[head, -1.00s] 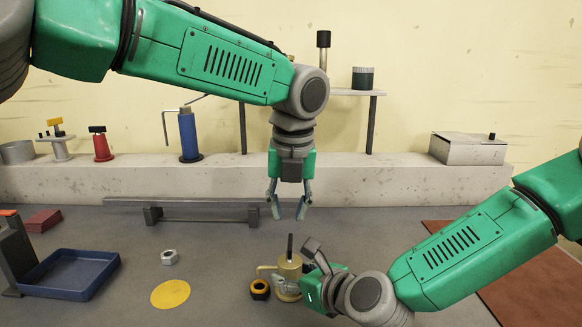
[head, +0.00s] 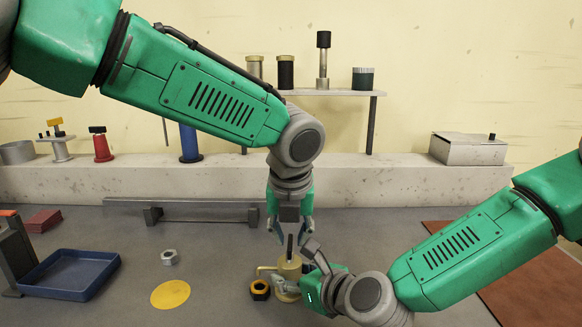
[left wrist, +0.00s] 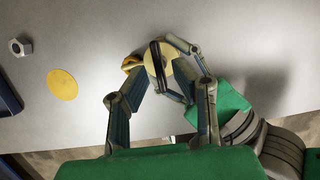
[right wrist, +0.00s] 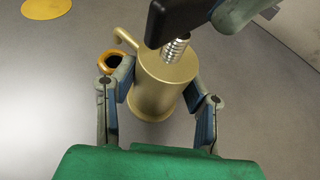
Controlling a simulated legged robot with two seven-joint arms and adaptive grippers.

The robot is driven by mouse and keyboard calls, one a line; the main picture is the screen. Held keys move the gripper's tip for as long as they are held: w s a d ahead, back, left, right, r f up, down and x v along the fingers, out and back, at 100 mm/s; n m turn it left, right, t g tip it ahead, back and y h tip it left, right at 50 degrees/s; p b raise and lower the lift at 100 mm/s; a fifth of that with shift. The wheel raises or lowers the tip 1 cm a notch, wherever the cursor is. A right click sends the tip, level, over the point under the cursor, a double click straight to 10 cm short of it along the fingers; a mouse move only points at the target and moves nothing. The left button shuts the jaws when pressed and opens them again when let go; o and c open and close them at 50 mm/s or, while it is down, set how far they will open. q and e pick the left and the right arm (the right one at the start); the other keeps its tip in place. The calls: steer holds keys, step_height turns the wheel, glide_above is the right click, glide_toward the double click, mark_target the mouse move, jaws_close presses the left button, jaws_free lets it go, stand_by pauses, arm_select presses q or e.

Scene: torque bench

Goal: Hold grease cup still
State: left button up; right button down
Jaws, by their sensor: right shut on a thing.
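The grease cup (right wrist: 160,95) is a brass cylinder with a side spout, standing upright on the bench. It also shows in the head view (head: 289,270). A threaded stem with a dark bar (right wrist: 175,20) rises from its top. My right gripper (right wrist: 160,105) has its fingers on both sides of the cup and is shut on it. My left gripper (head: 289,238) points down from above, its fingers apart around the upper part of the dark bar, which shows between them in the left wrist view (left wrist: 157,65). I cannot see contact there.
A black and orange ring-like part (head: 260,289) sits just left of the cup. A yellow disc (head: 170,294), a hex nut (head: 169,257) and a blue tray (head: 70,274) lie further left. A low rail (head: 200,212) and a raised ledge (head: 360,182) stand behind.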

arm_select(q)
steer(key=shift+x, duration=0.8)
jaws_close()
steer(key=shift+m, duration=0.3)
steer(key=shift+a+m+h, duration=0.1)
steer(key=shift+m+h, duration=0.6)
steer(key=shift+m, duration=1.4)
